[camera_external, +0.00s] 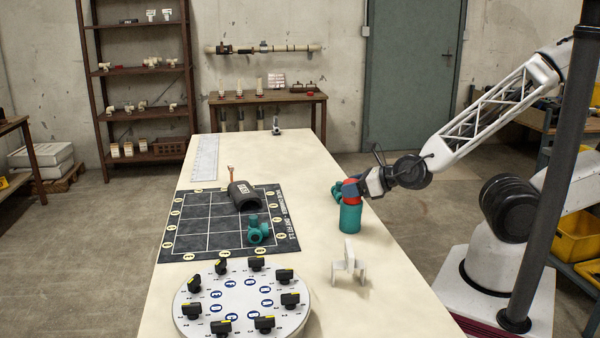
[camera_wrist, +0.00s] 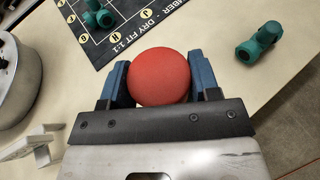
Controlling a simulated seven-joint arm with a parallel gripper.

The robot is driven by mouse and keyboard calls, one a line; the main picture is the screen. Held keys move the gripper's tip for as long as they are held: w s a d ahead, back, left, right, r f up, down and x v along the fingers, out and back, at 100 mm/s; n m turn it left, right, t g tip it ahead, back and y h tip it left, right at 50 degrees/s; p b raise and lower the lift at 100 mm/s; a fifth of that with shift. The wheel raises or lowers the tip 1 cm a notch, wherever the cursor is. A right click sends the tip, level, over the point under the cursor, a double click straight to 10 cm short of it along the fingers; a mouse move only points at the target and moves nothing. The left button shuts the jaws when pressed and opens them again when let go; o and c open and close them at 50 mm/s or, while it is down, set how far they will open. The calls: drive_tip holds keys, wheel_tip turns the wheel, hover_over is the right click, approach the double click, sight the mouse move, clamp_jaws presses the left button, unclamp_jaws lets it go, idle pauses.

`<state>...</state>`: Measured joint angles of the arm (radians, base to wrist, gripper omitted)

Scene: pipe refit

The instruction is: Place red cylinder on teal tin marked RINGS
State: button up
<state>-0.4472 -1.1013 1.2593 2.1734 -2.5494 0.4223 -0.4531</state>
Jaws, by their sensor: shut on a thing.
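The red cylinder (camera_wrist: 160,76) is between the two blue fingers of my gripper (camera_wrist: 162,82) in the wrist view, its round top facing the camera. In the external view the red cylinder (camera_external: 351,190) is at the top of the teal tin (camera_external: 350,218), which stands upright on the table. My gripper (camera_external: 358,187) is shut on the cylinder there. The cylinder's bottom meets or nearly meets the tin's top; I cannot tell if it rests on it. The tin's RINGS marking is not readable, and the tin is hidden in the wrist view.
A teal fitting (camera_wrist: 258,43) lies just beyond the tin. Another teal fitting (camera_external: 257,231) and a black half-pipe (camera_external: 245,196) are on the dark grid mat (camera_external: 185,239). A white stand (camera_external: 348,264) and a round dial plate (camera_external: 243,300) are nearer. The far table is mostly clear.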

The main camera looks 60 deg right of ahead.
drive_tip(key=o, duration=1.3)
drive_tip(key=shift+f, duration=0.1)
drive_tip(key=shift+o, duration=0.2)
drive_tip(key=shift+s+d+r, duration=0.1)
drive_tip(key=shift+s+r, duration=0.25)
drive_tip(key=shift+s, duration=0.05)
drive_tip(key=v, duration=1.1)
drive_tip(key=shift+r, duration=0.1)
drive_tip(key=shift+d, duration=0.15)
